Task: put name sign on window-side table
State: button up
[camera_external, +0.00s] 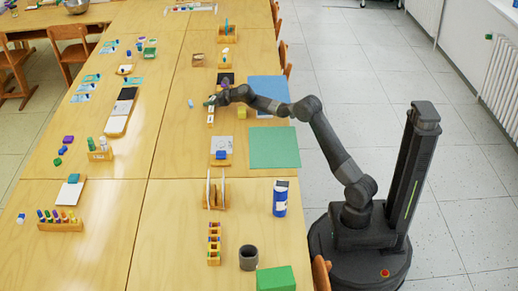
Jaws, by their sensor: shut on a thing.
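My gripper (212,101) is over the right-hand row of joined wooden tables, at the end of my outstretched arm. It is shut on a small, narrow, pale thing with a yellowish wood tint (210,116), which may be the name sign. The thing is too small to read, and I cannot tell whether it touches the tabletop. The right-hand table (180,215) is on the side of the wall with the radiator, so it looks like the window-side table.
A blue mat (267,90) and a green mat (274,147) lie at the table's right edge. A blue bottle (280,198), a dark cup (248,258) and a green box (276,279) stand nearer. The table left of the gripper has bare wood (165,130).

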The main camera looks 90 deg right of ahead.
jog(key=o, duration=1.1)
